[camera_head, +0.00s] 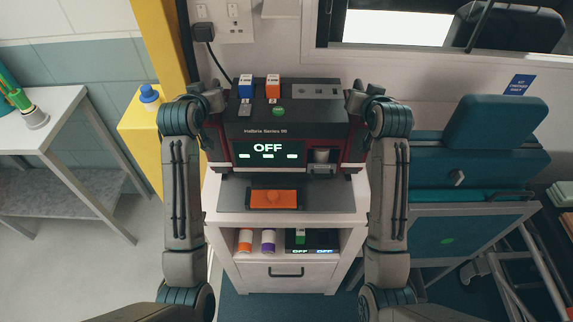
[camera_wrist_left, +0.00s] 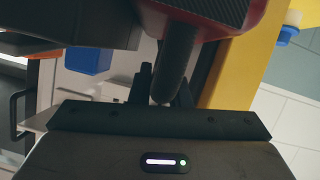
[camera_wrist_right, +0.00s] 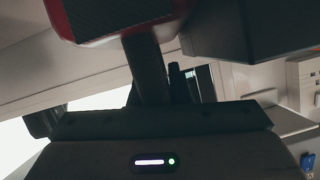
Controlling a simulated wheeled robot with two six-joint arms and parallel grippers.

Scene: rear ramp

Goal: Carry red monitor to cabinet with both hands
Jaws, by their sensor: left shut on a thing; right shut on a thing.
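The red monitor (camera_head: 290,130) is a dark box with red sides, and its screen reads OFF. It is upright at the back of the white cabinet (camera_head: 283,272); I cannot tell whether it rests on the top or hangs just above it. My left gripper (camera_head: 212,100) is shut on the monitor's left side handle, which shows in the left wrist view (camera_wrist_left: 178,58). My right gripper (camera_head: 357,100) is shut on its right side handle, also seen in the right wrist view (camera_wrist_right: 148,65). The fingertips are partly hidden.
A dark tray (camera_head: 232,198) with an orange block (camera_head: 274,198) lies before the monitor. The cabinet shelf holds bottles (camera_head: 245,240) and a small device (camera_head: 312,241). A teal chair (camera_head: 430,175) stands right, a yellow post (camera_head: 165,50) and white table (camera_head: 45,118) left.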

